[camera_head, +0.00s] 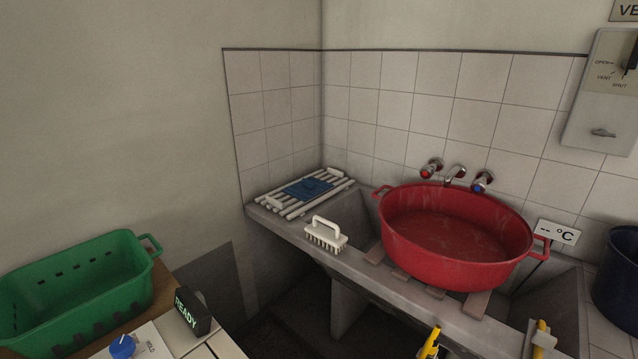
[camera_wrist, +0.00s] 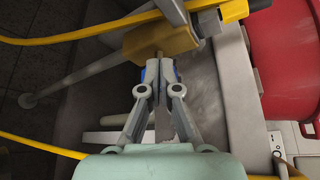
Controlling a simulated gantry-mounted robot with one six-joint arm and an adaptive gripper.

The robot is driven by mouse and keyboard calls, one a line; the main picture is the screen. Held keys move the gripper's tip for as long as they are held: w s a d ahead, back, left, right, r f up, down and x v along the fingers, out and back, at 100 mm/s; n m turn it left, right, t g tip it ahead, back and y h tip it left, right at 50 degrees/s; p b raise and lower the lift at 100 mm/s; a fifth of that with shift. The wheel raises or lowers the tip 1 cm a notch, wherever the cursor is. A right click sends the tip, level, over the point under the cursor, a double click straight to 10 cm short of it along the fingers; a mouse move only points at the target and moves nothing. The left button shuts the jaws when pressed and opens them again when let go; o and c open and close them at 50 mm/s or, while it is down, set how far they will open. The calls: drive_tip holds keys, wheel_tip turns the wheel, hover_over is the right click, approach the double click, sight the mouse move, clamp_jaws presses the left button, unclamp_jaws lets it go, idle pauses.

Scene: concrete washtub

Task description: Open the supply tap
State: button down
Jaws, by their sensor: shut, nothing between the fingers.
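In the wrist view my gripper (camera_wrist: 159,72) is shut and empty. Its fingertips are close to a brass-coloured block (camera_wrist: 160,41) with a short stem towards me; I cannot tell if they touch. A grey bar (camera_wrist: 85,75) runs from the block down to the left, and a grey pipe (camera_wrist: 172,10) rises behind it. In the head view two wall taps, one red-marked (camera_head: 431,168) and one blue-marked (camera_head: 482,181), flank a spout (camera_head: 455,173) above the tub. No label shows which fitting is the supply tap. My gripper is not recognisable in the head view.
Yellow hoses (camera_wrist: 60,40) cross the wrist view near my gripper. A red basin (camera_head: 450,255) sits on slats over the concrete washtub (camera_head: 345,262); it also shows at the wrist view's right (camera_wrist: 285,50). A brush (camera_head: 325,234) stands on the rim. A green basket (camera_head: 80,285) is at left.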

drive_tip(key=s+d, duration=0.2)
drive_tip(key=s+d+b, duration=0.1)
drive_tip(key=s+d, duration=0.1)
drive_tip(key=shift+d, duration=0.25)
drive_tip(key=w+a+p, duration=0.2)
drive_tip(key=w+a, duration=0.2)
drive_tip(key=shift+a+f, duration=0.25)
drive_tip(key=shift+f, duration=0.05)
idle(0.6)
drive_tip(key=shift+w+d+f+b, duration=0.15)
drive_tip(key=shift+f+b, duration=0.1)
drive_tip(key=shift+b, duration=0.1)
idle(1.0)
drive_tip(key=shift+r+b, duration=0.1)
drive_tip(key=shift+b, duration=0.25)
